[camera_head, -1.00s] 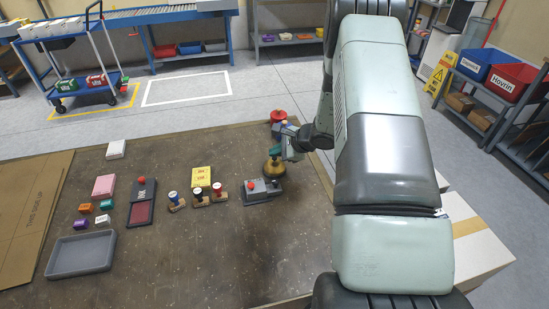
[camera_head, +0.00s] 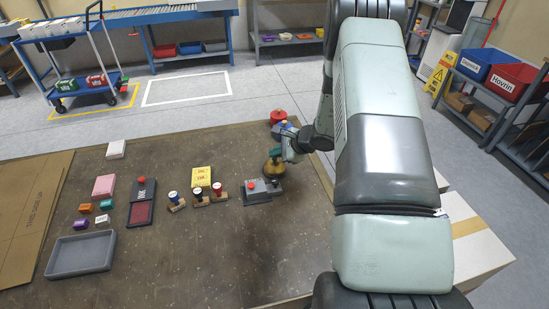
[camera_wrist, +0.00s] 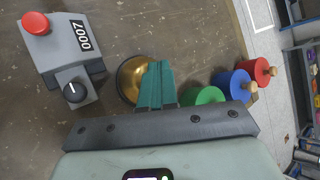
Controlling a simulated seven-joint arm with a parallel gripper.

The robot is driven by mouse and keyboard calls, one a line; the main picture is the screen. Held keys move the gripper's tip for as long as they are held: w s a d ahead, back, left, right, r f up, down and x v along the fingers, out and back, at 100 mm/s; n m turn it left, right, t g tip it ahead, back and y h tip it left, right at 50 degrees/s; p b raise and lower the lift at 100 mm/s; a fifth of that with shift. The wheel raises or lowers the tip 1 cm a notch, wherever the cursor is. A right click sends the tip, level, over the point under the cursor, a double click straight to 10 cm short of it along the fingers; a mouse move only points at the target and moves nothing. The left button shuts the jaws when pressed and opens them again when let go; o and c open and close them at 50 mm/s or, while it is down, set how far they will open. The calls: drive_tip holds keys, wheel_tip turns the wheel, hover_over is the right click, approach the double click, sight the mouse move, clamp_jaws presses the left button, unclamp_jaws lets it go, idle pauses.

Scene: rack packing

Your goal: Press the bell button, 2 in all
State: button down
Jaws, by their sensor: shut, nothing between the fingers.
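The bell is a brass dome (camera_head: 274,168) on the table, just behind the grey box with the red button. In the wrist view the brass bell (camera_wrist: 131,79) is partly hidden behind my shut fingers. My gripper (camera_head: 276,152) is directly over the bell, with its fingers pointing down at the top. In the wrist view the teal fingertips of my gripper (camera_wrist: 158,68) are together and empty, overlapping the right part of the dome. I cannot tell whether they touch the bell's button, which is hidden.
A grey counter box (camera_wrist: 70,50) with a red button and knob is close beside the bell. Red, blue and green cylinders (camera_wrist: 230,83) stand on the other side. Stamps (camera_head: 198,193), a yellow pad (camera_head: 201,178) and a grey tray (camera_head: 80,254) are further left. The front table is clear.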

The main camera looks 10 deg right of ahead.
drive_tip(key=shift+r, duration=0.75)
drive_tip(key=shift+r, duration=2.55)
drive_tip(key=s+a+r+n+g, duration=0.1)
drive_tip(key=s+a+r+n, duration=0.25)
drive_tip(key=r, duration=0.35)
drive_tip(key=s+a+r+n+g, duration=0.1)
drive_tip(key=s+a+r+n, duration=0.2)
drive_tip(key=s+r, duration=0.35)
drive_tip(key=s+a+r+n+g, duration=0.1)
drive_tip(key=s+a+r+n, duration=0.2)
drive_tip(key=r, duration=0.6)
drive_tip(key=s+d+r+n+h, duration=0.1)
drive_tip(key=s+r+n+h, duration=0.1)
drive_tip(key=s, duration=0.5)
drive_tip(key=s+d+r+n+t+h, duration=0.1)
drive_tip(key=s+r+n, duration=0.3)
drive_tip(key=s, duration=0.4)
drive_tip(key=s+d+r+n+h, duration=0.2)
drive_tip(key=s+r+n+h, duration=0.1)
drive_tip(key=s, duration=0.5)
drive_tip(key=shift+t, duration=0.4)
